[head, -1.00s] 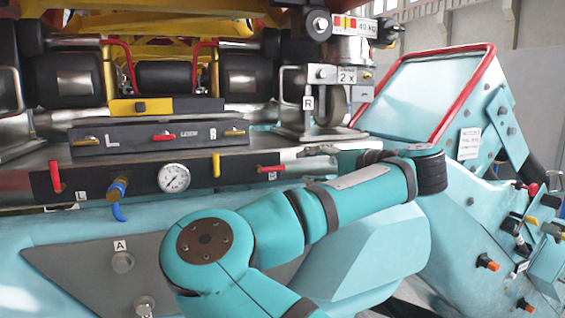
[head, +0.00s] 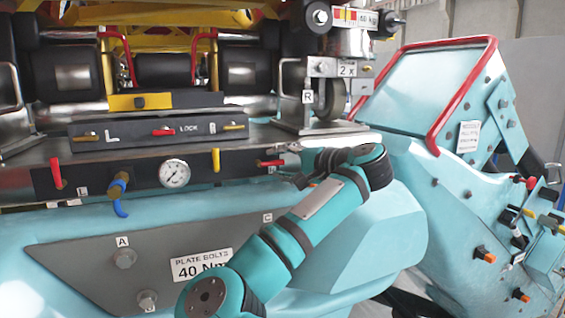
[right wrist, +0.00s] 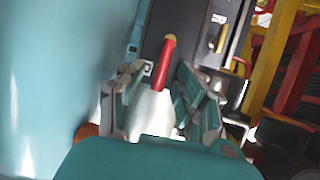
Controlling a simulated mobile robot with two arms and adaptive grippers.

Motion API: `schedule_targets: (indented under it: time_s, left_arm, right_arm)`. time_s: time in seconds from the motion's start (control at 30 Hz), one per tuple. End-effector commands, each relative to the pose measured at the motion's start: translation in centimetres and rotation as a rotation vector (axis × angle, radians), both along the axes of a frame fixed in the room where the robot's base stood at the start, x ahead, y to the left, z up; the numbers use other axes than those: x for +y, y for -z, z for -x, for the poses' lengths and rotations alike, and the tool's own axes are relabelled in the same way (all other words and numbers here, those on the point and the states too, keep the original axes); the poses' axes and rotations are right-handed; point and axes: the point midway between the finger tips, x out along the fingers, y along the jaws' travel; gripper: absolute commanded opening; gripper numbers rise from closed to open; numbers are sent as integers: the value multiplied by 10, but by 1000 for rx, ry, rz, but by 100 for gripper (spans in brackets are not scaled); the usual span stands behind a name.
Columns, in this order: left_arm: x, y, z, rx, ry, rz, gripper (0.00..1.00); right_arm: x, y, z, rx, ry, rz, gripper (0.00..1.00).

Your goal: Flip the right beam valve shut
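The right beam valve has a red lever (head: 270,163) on the dark front beam (head: 240,175), right of the gauge. The lever lies about level. In the right wrist view the red lever (right wrist: 163,62) shows between the fingertips. My right gripper (head: 290,163) is at the right end of this lever, with its arm coming up from below. In the right wrist view the right gripper (right wrist: 158,80) has its fingers apart, one on each side of the lever. I cannot tell whether either finger touches it. My left gripper is not in view.
The beam also carries a left red lever (head: 57,172) hanging down, a blue valve (head: 118,190), a gauge (head: 174,173) and a yellow lever (head: 215,160). Above is a lock panel (head: 150,130) with small levers. A metal bracket marked R (head: 308,97) stands close above the gripper.

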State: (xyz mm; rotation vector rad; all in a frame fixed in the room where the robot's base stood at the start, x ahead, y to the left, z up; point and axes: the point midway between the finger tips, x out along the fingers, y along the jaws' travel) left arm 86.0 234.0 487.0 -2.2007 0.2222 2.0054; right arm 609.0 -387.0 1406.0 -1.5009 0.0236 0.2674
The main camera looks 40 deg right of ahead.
Motion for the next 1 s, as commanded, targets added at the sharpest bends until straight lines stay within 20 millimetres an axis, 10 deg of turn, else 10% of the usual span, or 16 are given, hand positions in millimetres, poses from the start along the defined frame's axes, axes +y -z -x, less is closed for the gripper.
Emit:
schedule_targets:
  time_s: [0.33,1.0]
  left_arm:
    - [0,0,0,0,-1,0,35]
    - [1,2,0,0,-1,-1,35]
  right_arm:
    - [0,0,0,0,0,0,0]
    - [0,-6,0,41,2,161,0]
